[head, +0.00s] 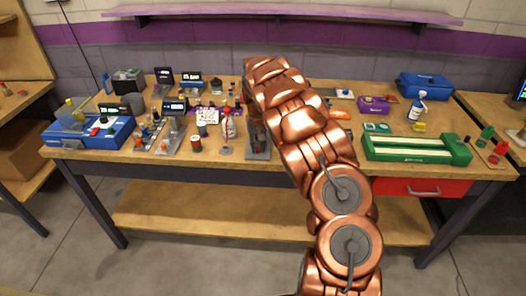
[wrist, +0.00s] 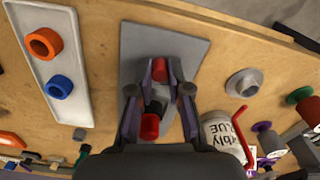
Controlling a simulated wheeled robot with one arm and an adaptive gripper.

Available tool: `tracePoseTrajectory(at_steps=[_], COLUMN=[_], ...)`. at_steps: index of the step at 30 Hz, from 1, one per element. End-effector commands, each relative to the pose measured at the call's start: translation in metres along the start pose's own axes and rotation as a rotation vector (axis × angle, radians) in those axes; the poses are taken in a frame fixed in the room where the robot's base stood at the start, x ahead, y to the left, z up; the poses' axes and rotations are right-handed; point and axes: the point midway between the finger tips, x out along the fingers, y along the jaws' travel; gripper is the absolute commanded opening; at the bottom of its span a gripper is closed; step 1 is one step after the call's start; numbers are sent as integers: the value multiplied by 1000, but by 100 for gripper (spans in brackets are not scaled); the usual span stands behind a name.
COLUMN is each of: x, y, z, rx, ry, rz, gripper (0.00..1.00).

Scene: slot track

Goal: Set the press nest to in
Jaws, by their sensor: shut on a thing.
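The press nest stands on a grey base plate (wrist: 190,50), at the front middle of the bench in the head view (head: 258,156). In the wrist view a red piece (wrist: 160,69) sits between my fingertips, and a second red knob (wrist: 150,127) shows closer to the camera, with dark grey parts between them. My gripper (wrist: 160,72) is shut on the farther red piece, one finger on each side. My fingers and palm hide part of the nest. In the head view my copper arm reaches across the bench and covers things behind it; the nest's exact position is unclear.
A white glue bottle (wrist: 222,138) stands close to the right of my gripper, with a round grey piece (wrist: 244,83) beyond. A white tray (wrist: 75,105) with orange and blue rings lies left. A long green box (head: 418,155) and several fixtures share the bench (head: 300,178).

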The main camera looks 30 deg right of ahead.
Motion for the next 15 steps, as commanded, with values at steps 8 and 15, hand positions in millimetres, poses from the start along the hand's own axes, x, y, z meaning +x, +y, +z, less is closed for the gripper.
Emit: tracePoseTrajectory(at_steps=[8, 15], x=[-1, 0], y=[-2, 0], z=[-1, 0], rx=[-1, 1], ry=[2, 1], rz=[-3, -2], gripper=[0, 42])
